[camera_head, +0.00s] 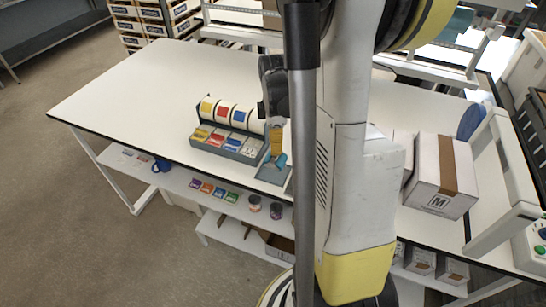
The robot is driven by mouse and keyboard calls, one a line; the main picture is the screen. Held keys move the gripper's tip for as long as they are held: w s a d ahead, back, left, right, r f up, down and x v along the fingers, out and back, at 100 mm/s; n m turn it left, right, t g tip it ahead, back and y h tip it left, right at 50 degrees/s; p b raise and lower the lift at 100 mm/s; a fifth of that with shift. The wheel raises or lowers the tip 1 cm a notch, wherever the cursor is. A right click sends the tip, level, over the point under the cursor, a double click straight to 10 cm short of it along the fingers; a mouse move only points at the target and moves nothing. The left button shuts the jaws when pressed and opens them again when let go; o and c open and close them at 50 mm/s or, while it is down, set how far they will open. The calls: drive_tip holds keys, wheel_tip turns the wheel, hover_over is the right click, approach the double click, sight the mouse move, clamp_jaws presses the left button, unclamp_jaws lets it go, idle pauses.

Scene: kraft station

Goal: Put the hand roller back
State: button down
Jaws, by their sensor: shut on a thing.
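The hand roller (277,141) hangs upright below my gripper, with an orange-yellow handle on top and blue parts lower down. My dark gripper (275,121) is shut on the upper end of its handle. The roller's lower end is over or in a small grey-blue tray (268,177) near the front edge of the white table. I cannot tell whether it touches the tray. My arm hides the area just to the right.
Left of the tray stands a grey holder (215,150) with coloured label packs and several tape rolls (223,111) behind it. A cardboard box (442,178) marked M is on the right. The white table (140,95) is clear at left.

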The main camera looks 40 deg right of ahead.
drive_tip(key=shift+w+a+f, duration=0.2)
drive_tip(key=shift+f, duration=0.3)
drive_tip(key=shift+f+b, duration=0.5)
drive_tip(key=shift+f, duration=1.1)
drive_tip(key=shift+f, duration=0.25)
drive_tip(key=c, duration=1.3)
unclamp_jaws()
drive_tip(key=shift+r, duration=0.1)
drive_tip(key=shift+o, duration=0.2)
drive_tip(key=shift+r, duration=0.1)
